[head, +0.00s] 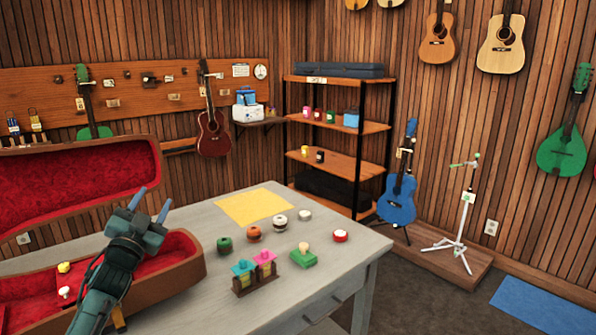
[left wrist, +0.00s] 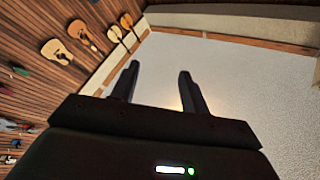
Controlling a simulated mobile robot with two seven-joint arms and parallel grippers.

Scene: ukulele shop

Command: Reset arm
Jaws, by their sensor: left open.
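My left gripper (head: 151,204) is raised above the open red-lined instrument case (head: 190,262) at the left of the table. Its two blue-grey fingers stand apart and point up, with nothing between them. In the left wrist view my left gripper (left wrist: 158,85) also shows two separated, empty fingers against the ceiling (left wrist: 235,80) and the upper wall. My dark left arm crosses in front of the case and hides part of it. My right gripper is in neither view.
A shelf rack (head: 335,125), a blue ukulele (head: 398,195) and a white stand (head: 463,215) are beyond. Air above the table is clear.

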